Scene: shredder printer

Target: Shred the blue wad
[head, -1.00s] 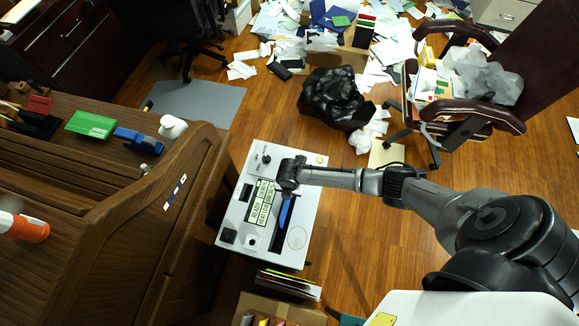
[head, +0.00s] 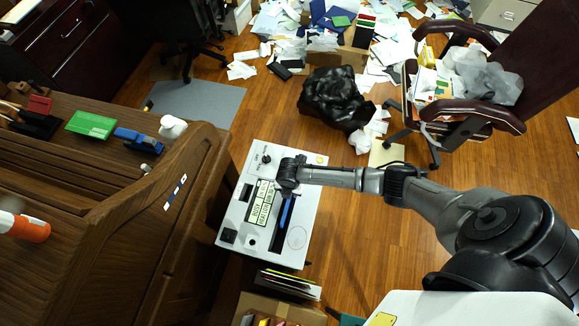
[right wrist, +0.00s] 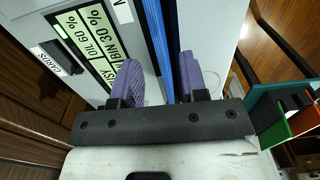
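The grey-white shredder (head: 312,190) stands on the floor right of the wooden desk. The blue wad shows as a narrow blue strip (head: 286,211) in the shredder's dark slot; its upper end is hidden under my right gripper. In the right wrist view, the blue wad (right wrist: 157,40) stands along the slot between the purple fingers. My right gripper (head: 288,180) is over the shredder top. Its fingers (right wrist: 160,80) are apart, with gaps beside the blue strip. The shredder display (right wrist: 92,38) reads busy, oil 60 %, bin 30 %.
The wooden desk (head: 120,200) borders the shredder on the left. A box of folders (head: 280,308) stands in front of it. A black bag (head: 335,97), scattered papers and an office chair (head: 470,110) lie beyond. Open floor (head: 370,260) is to the right.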

